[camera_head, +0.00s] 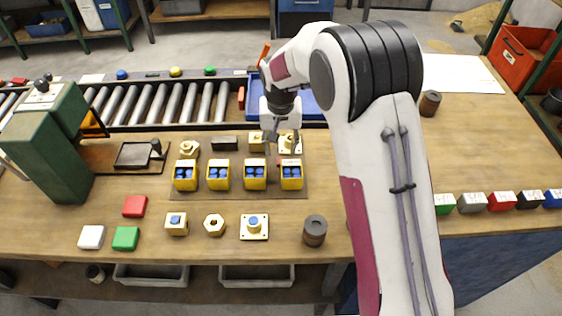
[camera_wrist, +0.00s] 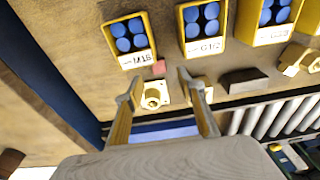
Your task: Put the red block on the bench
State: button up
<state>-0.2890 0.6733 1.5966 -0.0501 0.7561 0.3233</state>
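A flat red block (camera_head: 134,206) lies on the wooden bench (camera_head: 330,185) at the left, behind a white block (camera_head: 91,237) and a green block (camera_head: 125,238). Another red labelled block (camera_head: 501,201) stands in a row at the bench's right edge. A small pinkish-red piece (camera_wrist: 159,67) shows in the wrist view beside the M16 bin. My gripper (camera_head: 282,146) is over the back of the bench, far right of the flat red block. In the wrist view its fingers (camera_wrist: 160,77) are apart, with a brass flanged part (camera_wrist: 154,95) visible between them.
Yellow bins of blue pieces (camera_head: 254,175) stand on a brown mat. A roller conveyor (camera_head: 160,103) runs behind, with a blue tray (camera_head: 309,101). A green machine (camera_head: 47,140) stands at left. Brass parts (camera_head: 214,225) and a dark cylinder (camera_head: 315,230) are near the front.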

aim_at(281, 157)
jog(key=shift+w+d+f, duration=0.1)
jog(key=shift+w+f, duration=0.05)
jog(key=shift+f, duration=2.5)
grip_shut()
